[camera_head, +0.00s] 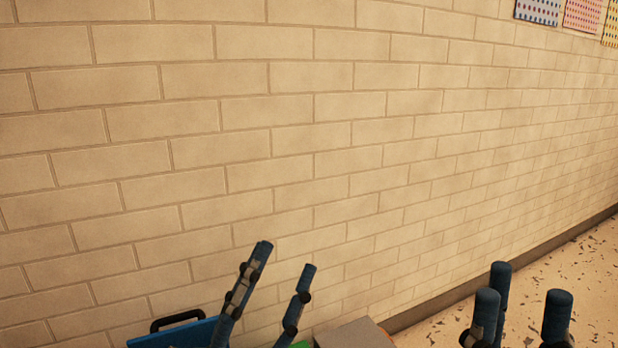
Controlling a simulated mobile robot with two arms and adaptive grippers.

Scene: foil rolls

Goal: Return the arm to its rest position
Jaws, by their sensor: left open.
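My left gripper (285,256) is at the bottom middle of the head view, its blue fingers pointing up and spread apart. It is open, with nothing seen between the fingers. My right gripper (526,286) is at the bottom right, with several blue fingertips pointing up and standing apart. It looks open and empty. The lower parts of both grippers and both arms are cut off by the bottom edge. No foil rolls are in view.
A blue object (172,338) with a black handle (177,320) shows at the bottom left, beside my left gripper. A grey box-like top (355,335) lies between the grippers. A beige block wall (300,130) fills the view. Speckled floor (575,265) is open at right.

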